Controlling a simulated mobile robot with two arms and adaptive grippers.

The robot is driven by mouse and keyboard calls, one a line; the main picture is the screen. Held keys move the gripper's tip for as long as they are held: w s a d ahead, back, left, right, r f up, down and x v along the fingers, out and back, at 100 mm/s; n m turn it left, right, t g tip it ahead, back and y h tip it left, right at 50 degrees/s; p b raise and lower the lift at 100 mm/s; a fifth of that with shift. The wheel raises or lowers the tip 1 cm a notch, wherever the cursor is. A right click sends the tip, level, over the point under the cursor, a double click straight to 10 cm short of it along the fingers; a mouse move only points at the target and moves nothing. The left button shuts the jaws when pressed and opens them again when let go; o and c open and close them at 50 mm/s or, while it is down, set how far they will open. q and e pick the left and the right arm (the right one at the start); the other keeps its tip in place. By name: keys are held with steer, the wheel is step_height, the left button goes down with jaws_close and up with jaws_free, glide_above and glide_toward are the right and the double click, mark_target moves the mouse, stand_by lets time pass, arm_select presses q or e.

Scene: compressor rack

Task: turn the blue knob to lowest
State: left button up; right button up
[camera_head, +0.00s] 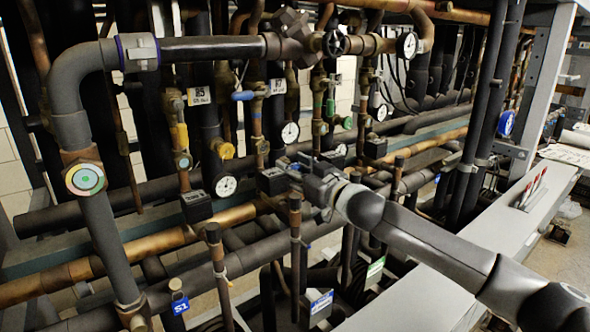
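A blue handle (242,95) sticks out to the left of a thin brass valve pipe in the upper middle of the head view. It is the most knob-like blue part I see. My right arm comes in from the lower right. My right gripper (296,178) is near the picture's middle, below and to the right of the blue handle and apart from it in the picture. Its fingers are small and dark against the pipes, so I cannot tell whether they are open or shut. My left gripper is not in view.
Dense pipes surround the gripper. Black boxes (196,206) and a gauge (226,186) sit to its left. A yellow knob (225,150) and a green knob (347,122) are nearby. A grey ledge (500,230) runs along the right.

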steer(key=c, duration=0.7)
steer(key=shift+n, duration=0.4)
steer(key=shift+n, duration=3.1)
steer(key=o, duration=1)
steer(key=shift+o, duration=0.2)
steer(key=shift+s, duration=0.15)
